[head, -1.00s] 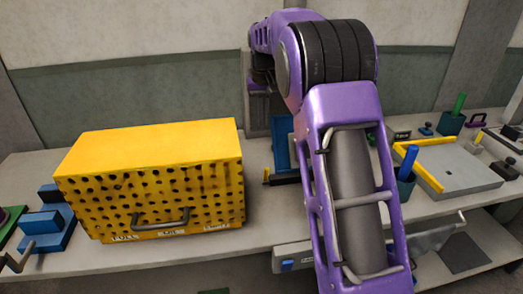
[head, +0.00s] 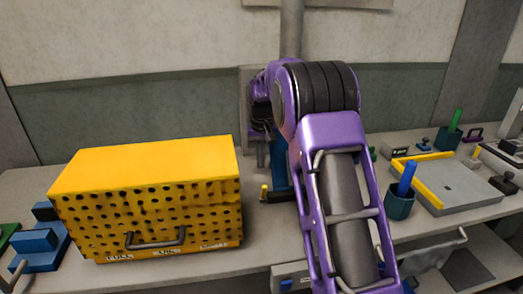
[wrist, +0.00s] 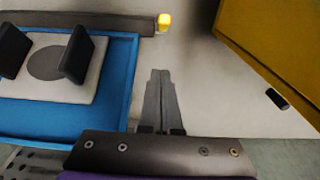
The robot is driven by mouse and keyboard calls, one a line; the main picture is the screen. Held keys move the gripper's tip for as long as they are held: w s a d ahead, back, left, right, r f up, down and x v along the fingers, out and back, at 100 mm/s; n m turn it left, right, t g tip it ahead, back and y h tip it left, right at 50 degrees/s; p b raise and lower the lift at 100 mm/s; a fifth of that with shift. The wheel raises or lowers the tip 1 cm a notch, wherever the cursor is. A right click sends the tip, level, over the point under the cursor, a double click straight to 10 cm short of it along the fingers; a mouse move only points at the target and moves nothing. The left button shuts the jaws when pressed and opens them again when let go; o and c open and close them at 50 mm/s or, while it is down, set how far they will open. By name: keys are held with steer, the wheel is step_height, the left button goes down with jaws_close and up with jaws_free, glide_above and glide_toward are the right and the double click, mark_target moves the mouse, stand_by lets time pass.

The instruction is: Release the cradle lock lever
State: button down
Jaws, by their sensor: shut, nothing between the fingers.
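The lock lever shows in the wrist view as a dark bar (wrist: 95,17) with a yellow tip (wrist: 164,22), along the far side of the blue cradle (wrist: 122,85). The cradle carries a pale plate with a dark grey disc between two upright black blocks. In the head view the yellow tip (head: 264,191) shows left of my arm, and part of the blue cradle (head: 281,172) shows behind it. My gripper (wrist: 160,72) is shut and empty. In the wrist view its fingertips point toward the yellow tip, apart from it in the picture. Height between them is unclear.
A perforated yellow box (head: 150,165) with a front handle stands left of the cradle; it fills the upper right of the wrist view (wrist: 285,35). Right of my arm are a cup with a blue stick (head: 400,203) and a grey plate with yellow edging (head: 455,190).

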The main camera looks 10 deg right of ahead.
mark_target(264, 193)
steer(key=shift+s+f, duration=1.75)
steer(key=shift+f, duration=0.2)
steer(key=shift+f+b, duration=0.1)
steer(key=shift+b, duration=0.55)
steer(key=shift+s+t, duration=0.25)
steer(key=shift+t, duration=0.05)
